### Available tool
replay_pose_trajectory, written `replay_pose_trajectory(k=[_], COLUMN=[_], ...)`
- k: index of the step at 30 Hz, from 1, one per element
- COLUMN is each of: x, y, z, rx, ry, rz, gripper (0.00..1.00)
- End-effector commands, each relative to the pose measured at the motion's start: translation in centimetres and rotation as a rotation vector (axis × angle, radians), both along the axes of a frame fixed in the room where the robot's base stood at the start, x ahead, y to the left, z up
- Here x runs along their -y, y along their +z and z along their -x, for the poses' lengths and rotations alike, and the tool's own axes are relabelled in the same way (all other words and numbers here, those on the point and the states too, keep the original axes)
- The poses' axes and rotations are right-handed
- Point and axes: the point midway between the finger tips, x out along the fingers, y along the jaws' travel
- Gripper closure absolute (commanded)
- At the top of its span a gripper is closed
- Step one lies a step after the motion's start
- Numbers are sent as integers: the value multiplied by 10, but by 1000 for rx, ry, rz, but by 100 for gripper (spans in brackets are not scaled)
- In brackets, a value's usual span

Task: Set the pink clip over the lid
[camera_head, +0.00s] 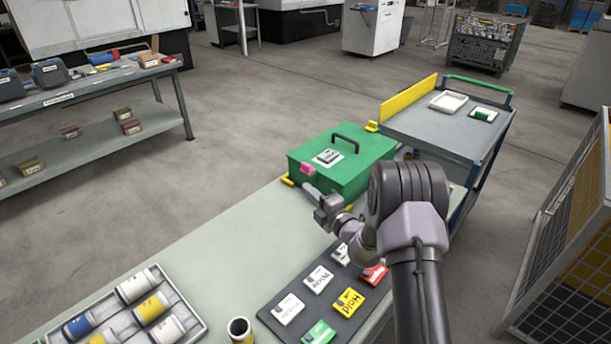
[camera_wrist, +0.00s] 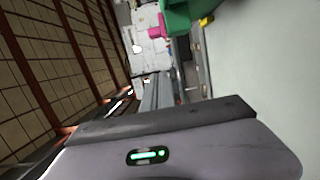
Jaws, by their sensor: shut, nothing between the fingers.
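A green box with a closed green lid (camera_head: 372,158) and a dark handle stands at the far end of the bench. The pink clip (camera_head: 307,169) sits at the lid's near left edge; I cannot tell whether it grips over the lid. The clip (camera_wrist: 156,28) also shows in the wrist view, beside a green part of the box (camera_wrist: 184,16). My gripper (camera_head: 311,191) is just in front of the box, below and near the clip, apparently apart from it. It is shut and empty. My arm hides the box's lower right side.
Yellow pieces (camera_head: 288,181) show by the box's base. A dark board with several cards (camera_head: 318,279) and a tray of cylinders (camera_head: 196,323) lie on the near bench. A grey cart (camera_head: 430,128) with a yellow panel stands behind the box. The bench's left middle (camera_head: 215,240) is clear.

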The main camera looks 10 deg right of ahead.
Motion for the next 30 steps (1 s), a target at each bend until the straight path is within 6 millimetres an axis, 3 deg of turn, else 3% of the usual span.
replay_pose_trajectory(k=[9,12,18,30], x=[-27,-13,3,6], y=[-4,-4,-2,0], z=[-65,-76,-87,-89], rx=[2,2,0,0], ry=[2,-2,0,1], rz=[0,0,0,1], gripper=[100,100,100,100])
